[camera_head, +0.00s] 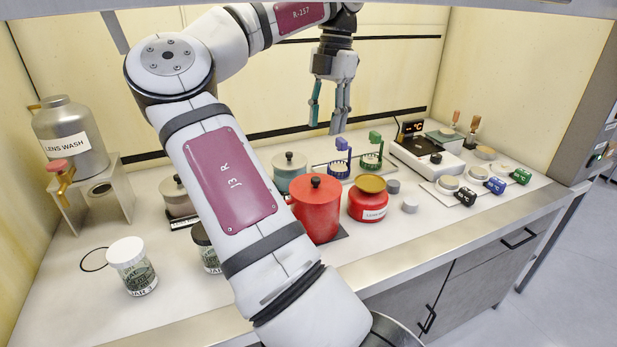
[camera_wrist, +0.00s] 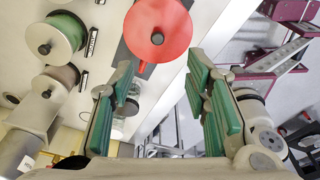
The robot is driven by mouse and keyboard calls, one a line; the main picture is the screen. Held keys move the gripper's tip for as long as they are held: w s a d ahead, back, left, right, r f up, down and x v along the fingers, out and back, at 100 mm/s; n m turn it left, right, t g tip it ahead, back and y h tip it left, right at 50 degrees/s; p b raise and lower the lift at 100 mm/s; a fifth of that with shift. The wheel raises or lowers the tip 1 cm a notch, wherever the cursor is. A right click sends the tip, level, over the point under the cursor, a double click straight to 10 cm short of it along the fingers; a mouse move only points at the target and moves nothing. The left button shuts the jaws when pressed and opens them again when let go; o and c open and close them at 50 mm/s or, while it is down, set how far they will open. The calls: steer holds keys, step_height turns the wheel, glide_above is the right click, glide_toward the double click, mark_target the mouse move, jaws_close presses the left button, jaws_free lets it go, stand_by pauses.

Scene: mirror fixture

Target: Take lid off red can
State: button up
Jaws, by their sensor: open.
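The red can (camera_head: 318,217) stands on a dark mat on the bench, in the middle of the head view. Its red lid (camera_head: 316,187) with a black knob is on top. In the wrist view the red lid (camera_wrist: 150,22) shows from above, its black knob (camera_wrist: 157,38) near the centre, at the top of the picture beyond my fingertips. My gripper (camera_head: 328,118) hangs above the back of the bench in the head view, apart from the can. In the wrist view my gripper (camera_wrist: 160,78) is open, its green-padded fingers spread with nothing between them.
A shorter red jar (camera_head: 367,205) with a gold lid stands close right of the can. A teal can (camera_head: 289,170) and a grey-brown can (camera_head: 177,198) stand behind and left. Green and blue racks (camera_head: 372,157), a hotplate (camera_head: 428,158) and a lens wash tank (camera_head: 69,137) are also there.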

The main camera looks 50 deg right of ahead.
steer(key=p, duration=0.2)
glide_above(316, 178)
steer(key=f, duration=0.8)
steer(key=shift+s+d, duration=0.1)
steer(key=shift+d, duration=0.25)
steer(key=shift+a+f+p, duration=0.15)
steer(key=shift+f+p, duration=0.3)
steer(key=shift+f, duration=0.9)
steer(key=shift+a+f+p, duration=0.15)
steer(key=shift+f+p, duration=0.25)
steer(key=shift+f, duration=0.95)
jaws_close()
